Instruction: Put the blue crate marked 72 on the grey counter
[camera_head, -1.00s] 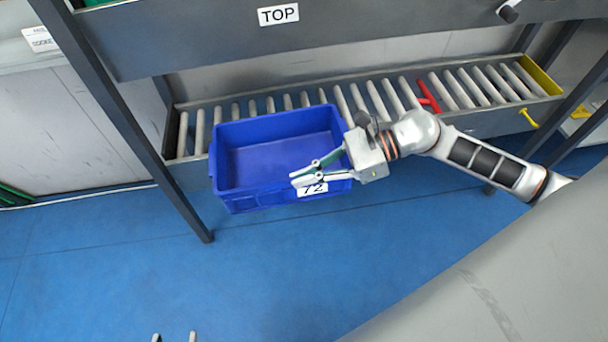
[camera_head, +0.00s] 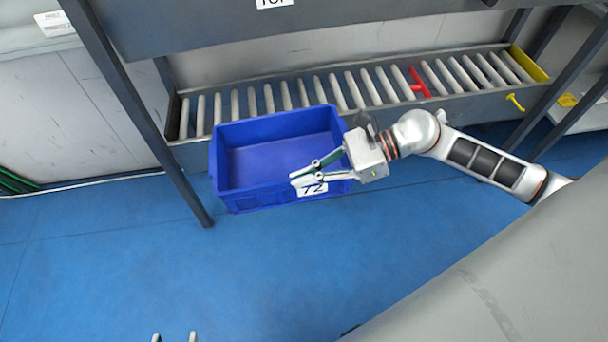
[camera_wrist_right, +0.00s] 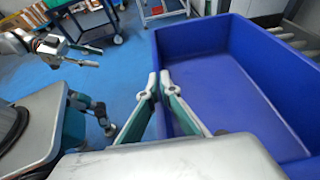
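The blue crate (camera_head: 235,198) marked 72 is empty and upright in the head view, in front of the roller rack and above the blue floor. Its white label (camera_head: 312,189) is partly covered by my right gripper (camera_head: 302,178), which is shut on the near wall, close to the right corner. The crate (camera_wrist_right: 235,85) fills the right of the right wrist view, with the right gripper's fingers (camera_wrist_right: 160,90) at its wall. My left gripper (camera_head: 174,338) shows only two separated fingertips at the bottom edge, open and empty. I cannot pick out the grey counter.
The roller rack (camera_head: 350,88) stands behind the crate, with a red divider (camera_head: 419,83) and a yellow end (camera_head: 528,63). A dark rack post (camera_head: 140,115) stands left of the crate. The blue floor (camera_head: 110,270) at the lower left is clear.

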